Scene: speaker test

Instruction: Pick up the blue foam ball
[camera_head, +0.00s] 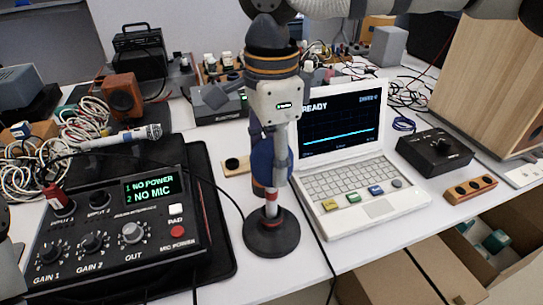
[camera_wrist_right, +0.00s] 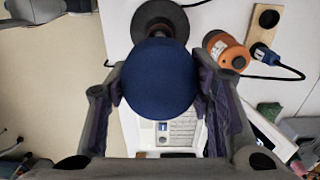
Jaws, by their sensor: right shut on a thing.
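The blue foam ball (camera_wrist_right: 160,80) sits between the two fingers of my right gripper (camera_wrist_right: 160,88) in the right wrist view, with a finger pad against each side. In the head view the ball (camera_head: 263,160) is mostly hidden behind my right gripper (camera_head: 272,172), which points down and is shut on it. Directly below is a stand with a dark round base (camera_head: 271,236) and a red and white post. I cannot tell whether the ball touches the post. My left gripper is not in view.
A white laptop-like device (camera_head: 350,185) stands close to the right of the stand. An audio box (camera_head: 110,235) with knobs lies at the left on a black mat. A black knob box (camera_head: 435,152) and a wooden speaker cabinet (camera_head: 490,75) are farther right. Cables run across the table.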

